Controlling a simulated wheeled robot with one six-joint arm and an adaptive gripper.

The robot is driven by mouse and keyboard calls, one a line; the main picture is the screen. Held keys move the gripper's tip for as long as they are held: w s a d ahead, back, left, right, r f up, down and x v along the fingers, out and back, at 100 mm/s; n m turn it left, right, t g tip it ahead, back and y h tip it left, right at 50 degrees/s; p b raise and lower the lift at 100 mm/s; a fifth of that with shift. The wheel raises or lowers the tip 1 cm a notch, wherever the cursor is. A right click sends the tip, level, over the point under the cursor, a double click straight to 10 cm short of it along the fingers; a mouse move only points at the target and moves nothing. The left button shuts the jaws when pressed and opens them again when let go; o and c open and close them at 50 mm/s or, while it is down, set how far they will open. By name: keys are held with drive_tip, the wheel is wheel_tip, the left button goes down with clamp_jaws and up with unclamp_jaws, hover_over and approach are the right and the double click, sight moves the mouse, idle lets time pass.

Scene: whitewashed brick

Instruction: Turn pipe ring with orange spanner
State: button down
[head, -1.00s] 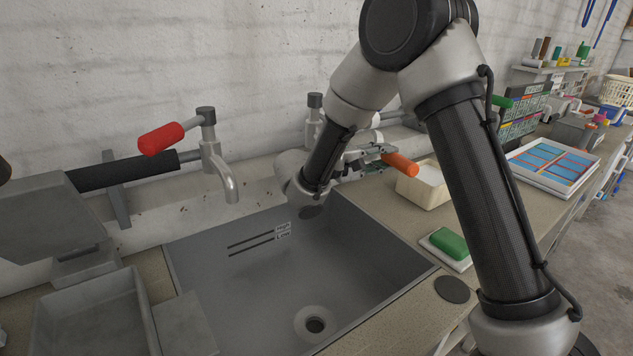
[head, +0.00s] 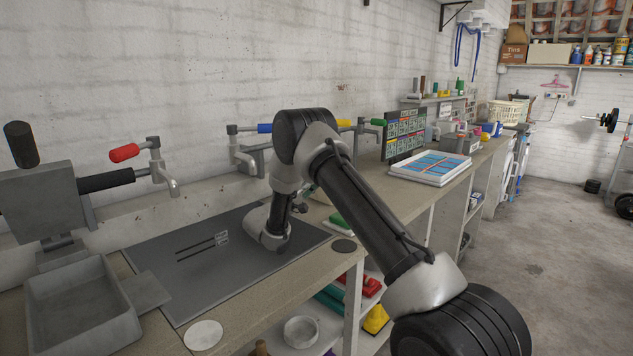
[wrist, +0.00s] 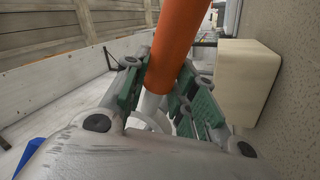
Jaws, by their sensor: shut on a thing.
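The orange spanner (wrist: 182,45) shows in the wrist view as a thick orange handle, running up from between the green-padded fingers. My gripper (wrist: 162,88) is shut on it. A pale grey rounded part (wrist: 152,108) shows just below the orange end; I cannot tell whether it is spanner or pipe. In the head view my arm hides the spanner, and my gripper is at most a small sliver behind the wrist. I cannot make out the pipe ring in either view.
A cream tub (wrist: 245,78) stands right of the fingers. The grey sink (head: 165,300) lies left of my arm. Taps with red (head: 124,152) and blue (head: 264,128) levers line the wall. A blue-and-white tray (head: 430,168) sits farther right.

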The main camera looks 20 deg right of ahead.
drive_tip(key=shift+s+d, duration=0.1)
drive_tip(key=shift+d, duration=0.05)
drive_tip(key=w+a+r, duration=0.3)
drive_tip(key=w, duration=0.5)
drive_tip(key=shift+a+r, duration=0.2)
drive_tip(key=shift+r, duration=0.2)
drive_tip(key=shift+w, duration=0.15)
drive_tip(key=shift+w+a+r, duration=0.2)
drive_tip(key=shift+w, duration=0.2)
drive_tip(key=shift+w+a+r, duration=0.2)
drive_tip(key=shift+w, duration=0.2)
idle(0.6)
